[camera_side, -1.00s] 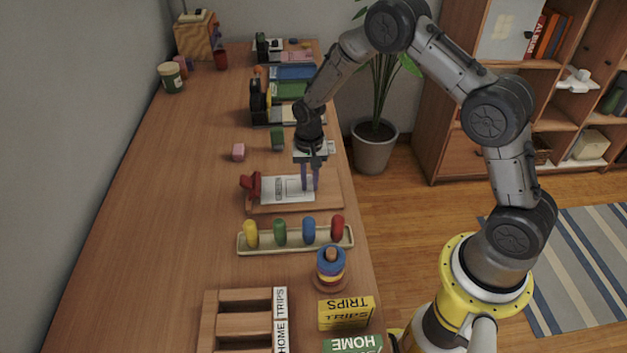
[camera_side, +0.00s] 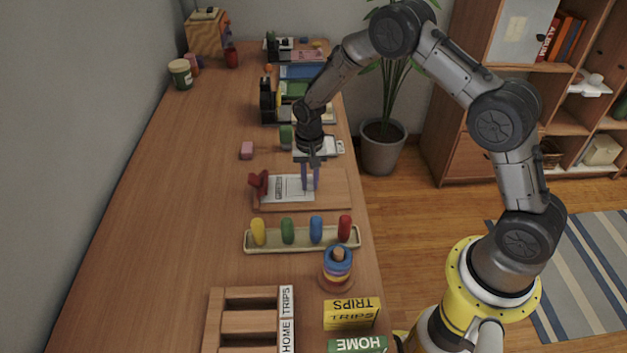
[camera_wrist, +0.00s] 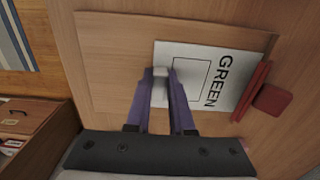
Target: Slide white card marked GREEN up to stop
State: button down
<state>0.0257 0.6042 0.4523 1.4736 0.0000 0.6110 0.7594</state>
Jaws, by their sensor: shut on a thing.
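The white card marked GREEN (camera_side: 287,189) lies flat on a wooden board (camera_side: 333,190) in the side view. In the wrist view its printed word and outlined box show clearly on the card (camera_wrist: 216,62). A red stop (camera_side: 259,182) stands at the card's left end; in the wrist view the stop (camera_wrist: 272,98) is right beside the card's lettered edge. I cannot tell whether they touch. My gripper (camera_side: 310,188) is at the card's right end, away from the stop. In the wrist view, my gripper (camera_wrist: 161,85) is shut on a small pale tab (camera_wrist: 160,96) at the card's end.
A tray with coloured pegs (camera_side: 301,240) lies in front of the board, with a ring stacker (camera_side: 337,268) nearby. A pink block (camera_side: 247,150) and a green block (camera_side: 286,136) are behind it. The table left of the stop is clear.

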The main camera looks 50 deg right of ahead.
jog(key=c, duration=0.7)
grip_release()
